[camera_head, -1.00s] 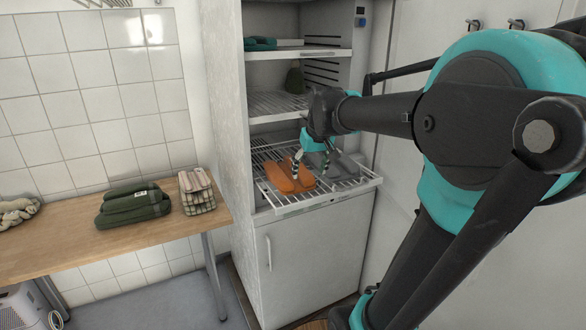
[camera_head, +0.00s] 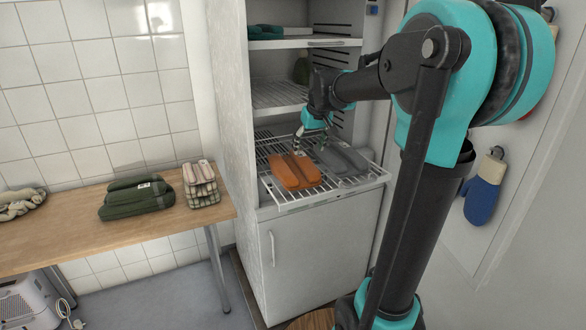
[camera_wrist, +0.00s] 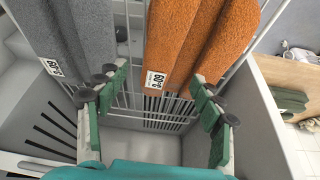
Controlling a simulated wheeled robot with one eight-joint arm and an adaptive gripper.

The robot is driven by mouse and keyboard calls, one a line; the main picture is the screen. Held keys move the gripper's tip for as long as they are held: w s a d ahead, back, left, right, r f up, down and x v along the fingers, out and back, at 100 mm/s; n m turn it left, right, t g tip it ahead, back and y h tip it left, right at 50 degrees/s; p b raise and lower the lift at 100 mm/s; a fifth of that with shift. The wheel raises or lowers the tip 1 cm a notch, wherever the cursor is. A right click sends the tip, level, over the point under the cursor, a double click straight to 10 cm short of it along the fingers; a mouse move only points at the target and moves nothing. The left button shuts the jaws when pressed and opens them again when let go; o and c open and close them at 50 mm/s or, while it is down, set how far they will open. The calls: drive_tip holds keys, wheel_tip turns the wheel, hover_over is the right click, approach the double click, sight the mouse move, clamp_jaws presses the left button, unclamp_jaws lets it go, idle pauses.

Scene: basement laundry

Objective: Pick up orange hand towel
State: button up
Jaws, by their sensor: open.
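The orange hand towel (camera_head: 295,171) lies folded on the lowest pulled-out wire rack of the white cabinet. My gripper (camera_head: 310,128) is above the back part of the rack, just behind the orange towel. In the wrist view my gripper (camera_wrist: 158,100) is open and empty, its green-padded fingers spread apart, the right finger near the towel's tagged end. I cannot tell whether they touch.
A grey folded towel (camera_head: 341,158) lies right beside the orange one; it shows at left in the wrist view. The wire rack (camera_head: 290,200) is bounded by cabinet walls, with another shelf (camera_head: 280,93) above. A wooden table (camera_head: 75,235) at left holds green and checked towels.

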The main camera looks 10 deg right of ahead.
sight(305, 160)
drive_tip(key=shift+x, duration=3.35)
drive_tip(key=shift+s, duration=0.1)
clamp_jaws()
drive_tip(key=shift+r, duration=0.1)
